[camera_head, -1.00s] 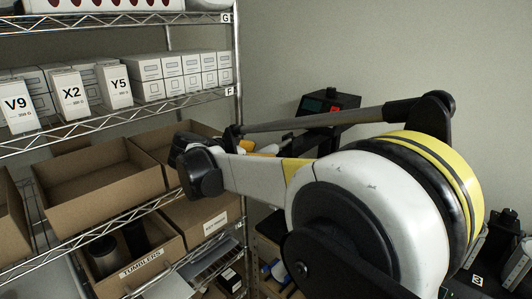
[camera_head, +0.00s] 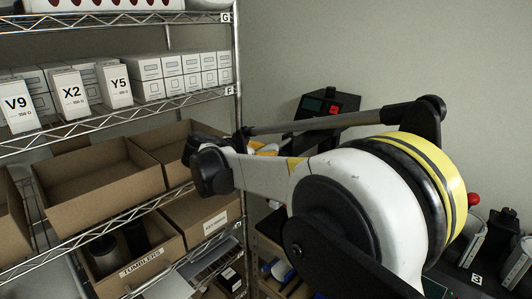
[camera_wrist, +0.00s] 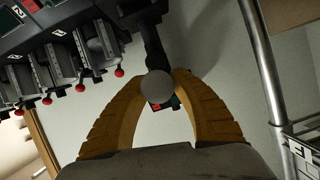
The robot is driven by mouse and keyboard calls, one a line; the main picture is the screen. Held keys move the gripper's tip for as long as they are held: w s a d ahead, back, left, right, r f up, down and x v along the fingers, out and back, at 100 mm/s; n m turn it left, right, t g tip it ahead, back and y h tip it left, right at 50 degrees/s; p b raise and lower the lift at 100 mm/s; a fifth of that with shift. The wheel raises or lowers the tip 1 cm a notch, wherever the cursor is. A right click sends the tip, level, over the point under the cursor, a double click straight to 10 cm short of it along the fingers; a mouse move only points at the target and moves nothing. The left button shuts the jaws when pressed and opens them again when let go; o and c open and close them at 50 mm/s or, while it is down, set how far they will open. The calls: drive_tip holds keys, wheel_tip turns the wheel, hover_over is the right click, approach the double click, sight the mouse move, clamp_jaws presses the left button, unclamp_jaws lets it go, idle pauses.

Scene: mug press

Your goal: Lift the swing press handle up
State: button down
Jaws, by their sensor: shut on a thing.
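In the wrist view my gripper (camera_wrist: 157,74) has its two orange-brown fingers on either side of a round grey knob (camera_wrist: 157,87), shut on it. A dark handle shaft (camera_wrist: 152,45) runs from the knob toward the top of the picture. In the head view my arm hides most of the handle and my gripper. A black press head (camera_head: 327,106) with a small screen and a red button shows behind the arm.
Other presses with red knobs (camera_wrist: 119,73) stand in a row at upper left in the wrist view. A wire shelf (camera_head: 120,118) with boxes (camera_head: 118,87) and an open carton (camera_head: 98,187) is left of my arm. A shelf post (camera_wrist: 262,70) rises right of my gripper.

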drive_tip(key=shift+r, duration=0.1)
drive_tip(key=shift+d+r+g+y+p, duration=0.1)
drive_tip(key=shift+r+g+y+p, duration=0.4)
drive_tip(key=shift+r+p, duration=0.6)
drive_tip(key=w+d+r+g+y+p, duration=0.1)
drive_tip(key=r+g+y+p, duration=0.1)
drive_tip(key=p, duration=0.2)
drive_tip(key=w+d+r+g+y+p, duration=0.1)
drive_tip(key=r+g+y+p, duration=0.1)
drive_tip(key=r+p, duration=0.1)
drive_tip(key=w+d+r+g+y+p, duration=0.1)
drive_tip(key=r+g+p, duration=0.1)
drive_tip(key=p, duration=0.4)
drive_tip(key=shift+w+d+r+y, duration=0.15)
drive_tip(key=shift+w+r+y, duration=0.05)
drive_tip(key=shift+r+y, duration=0.25)
drive_tip(key=shift+w+d+r+g+y+p, duration=0.55)
drive_tip(key=shift+w+d+g+y+p, duration=0.35)
drive_tip(key=shift+p, duration=1.3)
drive_tip(key=shift+s+a, duration=0.1)
drive_tip(key=c, duration=1)
unclamp_jaws()
drive_tip(key=shift+c, duration=0.2)
